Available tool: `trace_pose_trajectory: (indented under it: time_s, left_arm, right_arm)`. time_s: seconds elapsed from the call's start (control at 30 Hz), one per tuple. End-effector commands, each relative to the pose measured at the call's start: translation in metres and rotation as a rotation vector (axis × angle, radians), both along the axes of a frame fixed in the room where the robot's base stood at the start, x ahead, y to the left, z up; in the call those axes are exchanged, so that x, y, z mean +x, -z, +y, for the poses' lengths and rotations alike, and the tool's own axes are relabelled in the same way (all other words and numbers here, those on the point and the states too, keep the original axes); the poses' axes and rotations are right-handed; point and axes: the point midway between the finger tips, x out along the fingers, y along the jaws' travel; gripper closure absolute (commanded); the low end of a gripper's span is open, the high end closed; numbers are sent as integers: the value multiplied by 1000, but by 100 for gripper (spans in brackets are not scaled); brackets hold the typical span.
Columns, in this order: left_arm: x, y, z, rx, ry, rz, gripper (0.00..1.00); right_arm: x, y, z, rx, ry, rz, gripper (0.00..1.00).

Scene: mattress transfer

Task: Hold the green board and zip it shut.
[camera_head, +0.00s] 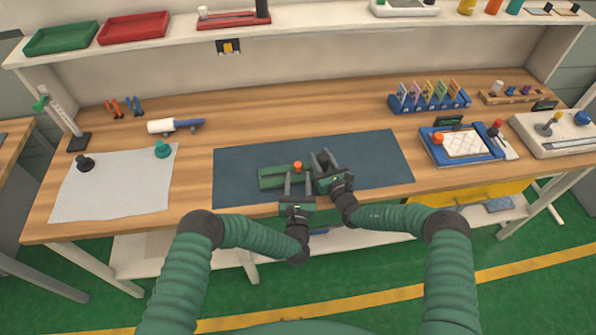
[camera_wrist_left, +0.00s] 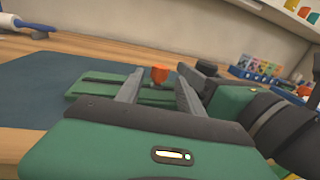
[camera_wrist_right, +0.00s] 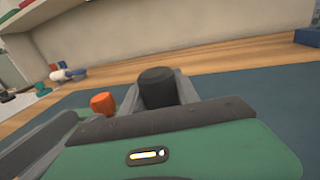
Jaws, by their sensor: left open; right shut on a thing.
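The green board (camera_head: 268,178) lies on the dark blue mat (camera_head: 375,150) at the middle of the bench. A long slot runs along it in the left wrist view (camera_wrist_left: 95,88). An orange knob (camera_head: 297,166) stands on it, and a black knob (camera_head: 322,158) stands at its right end. My left gripper (camera_head: 298,177) is open over the board's front side; in the left wrist view the orange knob (camera_wrist_left: 160,75) shows between and beyond its fingertips. My right gripper (camera_head: 325,165) is shut on the black knob, seen between its fingers in the right wrist view (camera_wrist_right: 157,88).
A white cloth (camera_head: 115,185) with a black and a green knob lies left. A white roller (camera_head: 162,126) lies behind it. A blue tray (camera_head: 462,145) and a blue rack (camera_head: 430,102) stand right. The mat's left part is clear. A shelf (camera_head: 330,18) runs above the back.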

Motion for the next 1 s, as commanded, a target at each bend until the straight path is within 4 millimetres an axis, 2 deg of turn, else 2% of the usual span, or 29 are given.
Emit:
trace_pose_trajectory:
  time_s: [0.1,0.2,0.5,0.83,1.0]
  left_arm:
    - [21,-1,-2,0,1,-2,55]
    - [31,-1,-2,1,0,-1,55]
    - [35,0,-2,1,1,1,56]
    - [34,0,-3,1,1,1,100]
    - [34,0,-3,1,2,1,100]
  right_arm:
    - [0,-1,0,2,1,-3,100]
    - [0,-1,0,1,1,-3,100]
    - [0,-1,0,1,1,-3,100]
    - [0,-1,0,2,1,-3,100]
    - [0,-1,0,1,1,-3,100]
